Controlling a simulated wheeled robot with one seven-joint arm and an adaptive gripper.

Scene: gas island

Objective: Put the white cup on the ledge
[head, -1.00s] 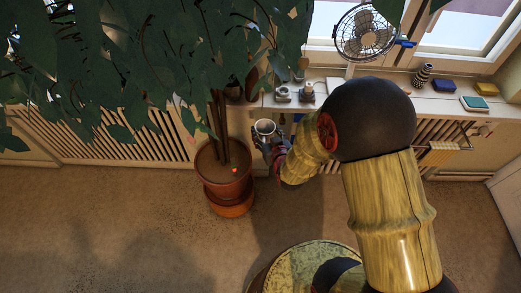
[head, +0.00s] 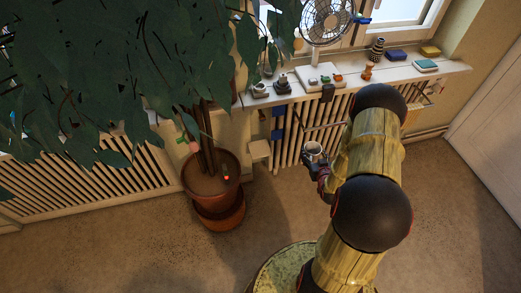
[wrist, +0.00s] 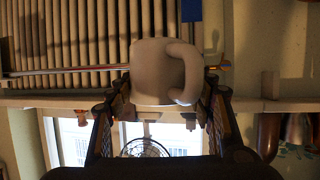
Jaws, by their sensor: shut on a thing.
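The white cup (head: 313,148) is held in front of the radiator in the head view, its opening facing up. In the wrist view the cup (wrist: 150,68) sits between the two fingers, with its handle to the right. My gripper (head: 318,163) is shut on the cup; the arm partly hides it in the head view. The ledge (head: 345,88) is the pale windowsill above the radiator. In the head view the cup appears below the ledge's front edge and apart from it. The ledge also crosses the wrist view (wrist: 60,102), which looks upside down.
A fan (head: 326,20), small cups (head: 283,82), a striped vase (head: 376,48) and several coloured boxes (head: 397,54) stand on the ledge. The radiator (head: 290,130) is below. A potted plant (head: 212,180) stands on the left. Bare ledge shows near the front edge.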

